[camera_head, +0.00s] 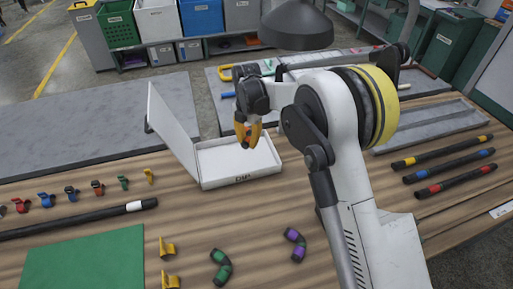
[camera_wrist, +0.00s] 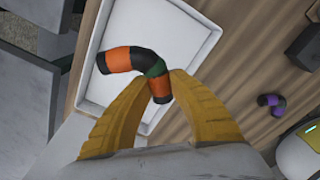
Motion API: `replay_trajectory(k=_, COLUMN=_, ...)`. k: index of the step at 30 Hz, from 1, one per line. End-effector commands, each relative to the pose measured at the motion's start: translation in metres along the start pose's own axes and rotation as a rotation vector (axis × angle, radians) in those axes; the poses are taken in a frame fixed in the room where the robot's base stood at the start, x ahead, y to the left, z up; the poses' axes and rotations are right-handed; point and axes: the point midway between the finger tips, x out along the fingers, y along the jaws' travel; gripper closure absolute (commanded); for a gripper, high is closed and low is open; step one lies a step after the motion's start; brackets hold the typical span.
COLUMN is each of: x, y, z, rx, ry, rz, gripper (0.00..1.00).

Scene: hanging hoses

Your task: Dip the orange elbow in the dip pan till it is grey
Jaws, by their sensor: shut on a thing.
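The orange elbow (camera_wrist: 118,60) is a bent pipe with orange bands at its ends and dark green and black between. My gripper (camera_wrist: 160,84) is shut on it near one end, and the other end sticks out to the left in the wrist view. The dip pan is a shallow white tray marked "DIP" (camera_head: 220,183) near the middle of the table.
A white upright panel (camera_head: 173,122) stands along the pan's left side. A green elbow (camera_head: 221,267) and a purple elbow (camera_head: 295,244) lie in front. Several coloured clips and a black hose (camera_head: 80,220) lie at left. Banded black hoses (camera_head: 442,158) lie at right.

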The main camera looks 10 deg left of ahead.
Motion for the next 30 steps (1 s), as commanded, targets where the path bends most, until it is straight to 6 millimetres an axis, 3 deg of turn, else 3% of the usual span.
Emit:
replay_trajectory(k=11, x=0.012, y=0.003, z=0.001, rx=-0.006, ry=0.000, rz=0.000, gripper=1.00)
replay_trajectory(k=30, x=0.068, y=0.003, z=0.002, rx=-0.005, ry=0.000, rz=0.000, gripper=1.00)
